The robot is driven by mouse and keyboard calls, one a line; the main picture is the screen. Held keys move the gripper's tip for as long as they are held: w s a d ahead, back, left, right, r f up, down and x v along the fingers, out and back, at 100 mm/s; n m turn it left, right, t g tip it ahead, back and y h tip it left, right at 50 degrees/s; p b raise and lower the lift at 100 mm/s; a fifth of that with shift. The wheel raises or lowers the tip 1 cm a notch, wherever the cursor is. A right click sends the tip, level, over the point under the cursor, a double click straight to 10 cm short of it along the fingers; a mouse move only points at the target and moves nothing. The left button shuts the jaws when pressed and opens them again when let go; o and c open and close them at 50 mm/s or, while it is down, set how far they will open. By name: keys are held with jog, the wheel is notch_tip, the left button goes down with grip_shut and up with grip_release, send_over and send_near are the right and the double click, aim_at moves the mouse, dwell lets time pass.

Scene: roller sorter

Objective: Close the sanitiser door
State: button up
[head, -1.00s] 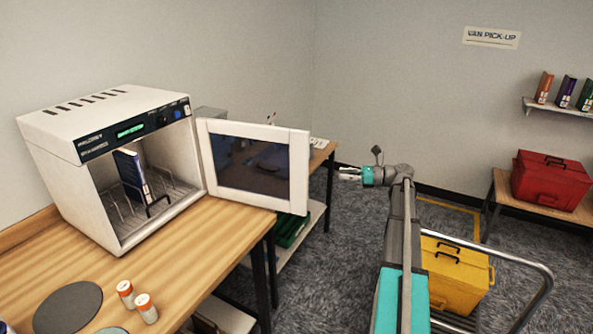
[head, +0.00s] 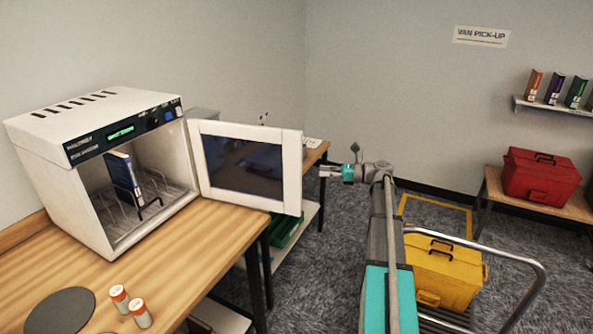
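The white sanitiser (head: 95,118) stands on the wooden table at the left. Its door (head: 291,172), a white frame around a dark window, is swung wide open to the right. A blue book (head: 121,172) stands in the wire rack inside the chamber. My gripper (head: 325,172) is just right of the door's free edge in the picture, pointing left. A gap of wall shows between its tips and the door. Its fingers are small here, and I cannot tell whether they are parted.
Two orange-and-white bottles (head: 130,307) and a dark round disc (head: 58,312) are on the wooden table (head: 185,255). A yellow case (head: 440,273) sits on a trolley by my arm. A red case (head: 541,176) rests on a bench at the right.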

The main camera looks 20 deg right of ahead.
aim_at(298, 169)
jog(key=x, duration=0.9)
jog(key=shift+a, duration=0.2)
grip_shut()
